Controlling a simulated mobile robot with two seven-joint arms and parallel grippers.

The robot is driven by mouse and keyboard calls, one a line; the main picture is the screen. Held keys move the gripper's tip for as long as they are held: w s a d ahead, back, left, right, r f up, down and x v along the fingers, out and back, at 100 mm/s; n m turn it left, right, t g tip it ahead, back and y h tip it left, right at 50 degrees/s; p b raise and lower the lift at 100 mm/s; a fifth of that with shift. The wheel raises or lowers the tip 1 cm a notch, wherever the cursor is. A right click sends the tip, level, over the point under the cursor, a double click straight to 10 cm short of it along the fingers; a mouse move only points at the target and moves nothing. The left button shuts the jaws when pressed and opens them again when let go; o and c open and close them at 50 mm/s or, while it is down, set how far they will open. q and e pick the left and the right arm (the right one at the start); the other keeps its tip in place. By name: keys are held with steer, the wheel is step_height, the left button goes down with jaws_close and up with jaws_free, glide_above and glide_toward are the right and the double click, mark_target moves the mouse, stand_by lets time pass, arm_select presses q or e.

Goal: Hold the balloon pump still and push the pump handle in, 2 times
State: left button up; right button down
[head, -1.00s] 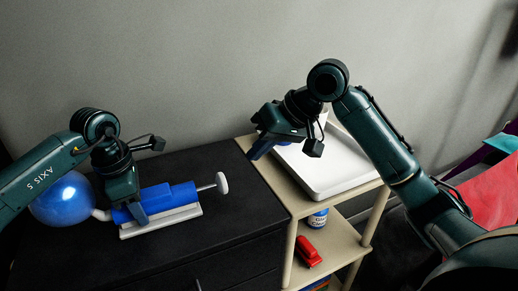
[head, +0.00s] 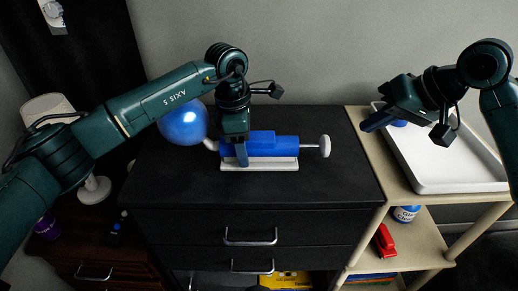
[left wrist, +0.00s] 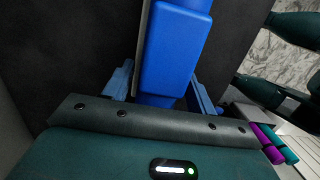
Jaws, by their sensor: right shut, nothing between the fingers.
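The balloon pump (head: 270,144) is a blue body on a white base, lying on a black cabinet. A blue balloon (head: 183,124) is attached at its left end. Its white handle knob (head: 324,146) sticks out to the right on a short bare rod. My left gripper (head: 241,153) is shut on the pump body, one finger on the near side. In the left wrist view, the fingers flank the blue pump (left wrist: 172,50). My right gripper (head: 370,122) is shut and empty, right of the knob and apart from it, near the tray's left edge.
The black cabinet top (head: 310,190) is clear in front of the pump. A beige shelf (head: 395,185) to its right carries a white tray (head: 455,165), with a red object (head: 384,240) and a blue jar (head: 405,213) below. A lamp (head: 48,110) stands at the left.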

arm_select(q)
steer(key=shift+o, duration=0.5)
steer(key=shift+r, duration=0.1)
steer(key=r, duration=0.4)
steer(key=a+r, duration=0.1)
steer(key=r, duration=0.6)
steer(key=shift+a+r, duration=0.25)
steer(key=shift+r, duration=0.15)
